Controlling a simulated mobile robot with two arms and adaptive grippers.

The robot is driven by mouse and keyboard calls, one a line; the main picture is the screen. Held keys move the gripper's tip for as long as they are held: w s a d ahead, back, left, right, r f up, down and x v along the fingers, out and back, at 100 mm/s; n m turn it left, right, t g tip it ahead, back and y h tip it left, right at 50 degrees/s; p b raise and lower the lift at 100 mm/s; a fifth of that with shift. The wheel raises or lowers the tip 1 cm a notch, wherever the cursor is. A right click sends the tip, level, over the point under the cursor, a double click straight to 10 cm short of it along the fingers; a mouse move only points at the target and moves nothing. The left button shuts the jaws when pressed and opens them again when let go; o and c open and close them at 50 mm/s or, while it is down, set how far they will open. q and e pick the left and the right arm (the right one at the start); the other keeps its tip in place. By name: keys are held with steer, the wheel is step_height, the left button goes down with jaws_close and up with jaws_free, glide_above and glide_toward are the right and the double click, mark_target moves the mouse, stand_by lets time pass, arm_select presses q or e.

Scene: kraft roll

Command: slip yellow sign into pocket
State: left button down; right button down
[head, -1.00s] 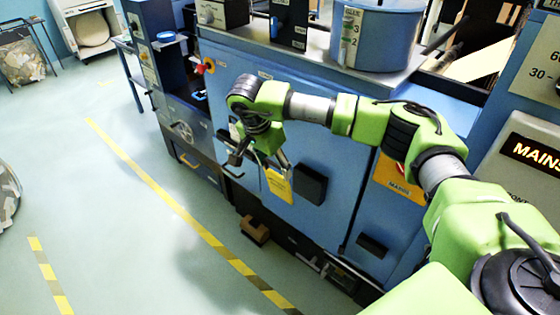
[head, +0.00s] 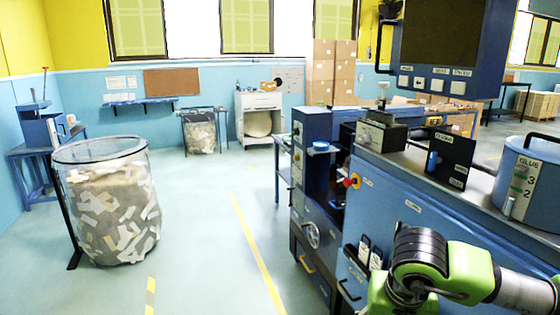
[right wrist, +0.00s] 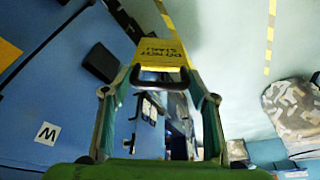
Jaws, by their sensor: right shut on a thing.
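The yellow sign (right wrist: 160,52) with dark lettering shows in the right wrist view, between the fingertips of my right gripper (right wrist: 161,76). My right gripper is shut on it, and a dark loop-like piece lies at the sign's near edge. Two small black holders with white cards (head: 369,255) are on the blue machine's front in the head view; I cannot tell whether one is the pocket. In the head view the right wrist shows at the lower right, but the right gripper and sign are below the picture. My left gripper is not in view.
A mesh bin of scraps (head: 112,205) stands at the left. The floor between is clear, with a yellow line (head: 255,250).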

steer(key=s+n, duration=0.1)
steer(key=s+a+n, duration=0.1)
steer(key=s+r, duration=0.1)
steer(key=shift+s+a+n+y, duration=0.15)
steer(key=shift+s+n+y, duration=0.1)
steer(key=shift+n+y, duration=0.15)
